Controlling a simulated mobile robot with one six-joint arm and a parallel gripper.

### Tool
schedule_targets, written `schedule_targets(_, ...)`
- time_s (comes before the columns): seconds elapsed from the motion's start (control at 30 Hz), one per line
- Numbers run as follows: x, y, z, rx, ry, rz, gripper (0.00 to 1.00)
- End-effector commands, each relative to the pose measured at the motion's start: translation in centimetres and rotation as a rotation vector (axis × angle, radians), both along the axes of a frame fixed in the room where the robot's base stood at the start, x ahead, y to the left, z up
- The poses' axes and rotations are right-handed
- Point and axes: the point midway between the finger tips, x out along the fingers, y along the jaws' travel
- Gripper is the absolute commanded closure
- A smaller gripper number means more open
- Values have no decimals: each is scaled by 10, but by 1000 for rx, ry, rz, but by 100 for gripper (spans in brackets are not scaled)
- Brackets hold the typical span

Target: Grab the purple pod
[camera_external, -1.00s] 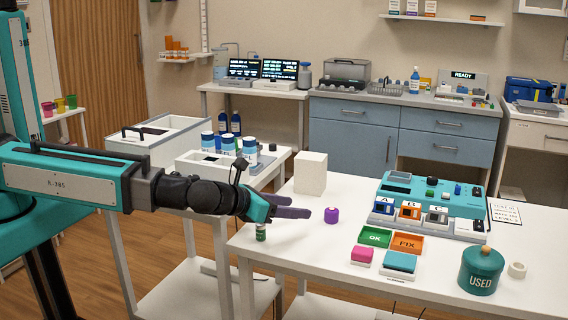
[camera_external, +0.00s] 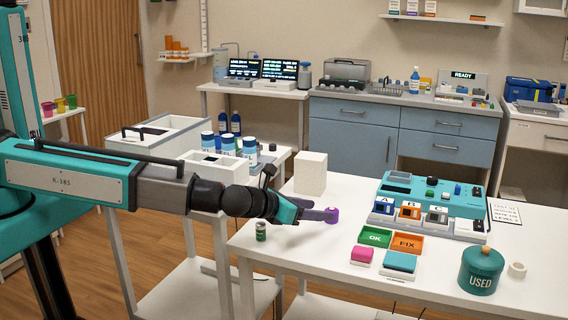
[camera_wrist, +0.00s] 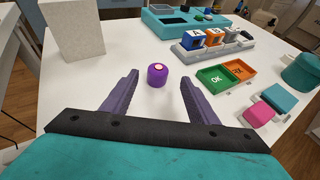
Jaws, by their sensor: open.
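The purple pod (camera_external: 331,215) is a small upright cylinder on the white table. In the wrist view the pod (camera_wrist: 157,75) shows a pale spot on its top and stands just beyond the fingertips, roughly midway between them. My gripper (camera_external: 318,214) is open, with its purple-grey fingers low over the table and pointing at the pod. In the wrist view my gripper (camera_wrist: 158,75) has its two fingers spread wide with nothing between them. In the external view the fingertips overlap the pod's left side, so contact cannot be told there.
A white block (camera_external: 311,174) stands behind the fingers. A small green vial (camera_external: 261,231) is near the table's left edge. Green OK (camera_external: 375,236) and orange FIX (camera_external: 407,244) trays, a pink block (camera_external: 362,256) and a teal machine (camera_external: 432,200) lie to the right.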

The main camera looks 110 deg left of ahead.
Motion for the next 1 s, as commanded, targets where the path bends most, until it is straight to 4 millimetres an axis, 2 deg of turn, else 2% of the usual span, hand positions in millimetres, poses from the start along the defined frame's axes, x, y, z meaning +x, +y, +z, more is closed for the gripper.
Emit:
schedule_targets(0.53, 3, 5, -2, 0, 0, 0, 46)
schedule_targets(1.0, 20, 38, -20, -1, 1, 1, 46)
